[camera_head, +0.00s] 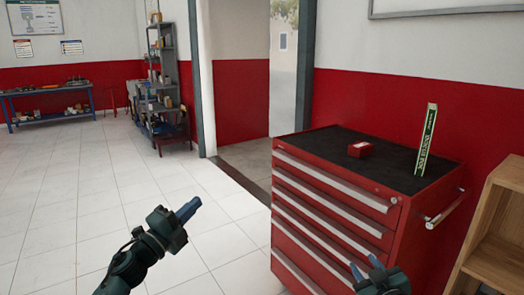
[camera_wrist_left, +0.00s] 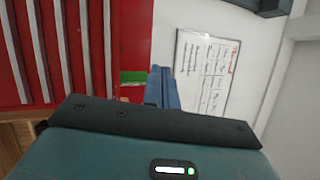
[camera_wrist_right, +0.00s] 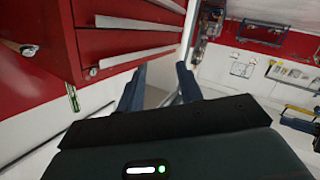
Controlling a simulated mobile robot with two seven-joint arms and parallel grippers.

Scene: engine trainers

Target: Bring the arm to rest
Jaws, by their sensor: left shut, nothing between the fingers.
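My left gripper (camera_head: 188,210) is raised over the tiled floor, left of the red tool cabinet, apart from it. Its blue fingers are together with nothing between them, and they also show shut in the left wrist view (camera_wrist_left: 162,88). My right gripper (camera_head: 367,270) is low in front of the cabinet's right side. Its two fingers stand apart and the space between them is empty, as the right wrist view (camera_wrist_right: 160,88) also shows.
The red tool cabinet (camera_head: 335,205) with several drawers stands at right; a small red box (camera_head: 360,149) and an upright green-and-white box (camera_head: 426,140) are on its black top. A wooden shelf (camera_head: 500,235) is at far right. Open floor (camera_head: 70,200) lies left.

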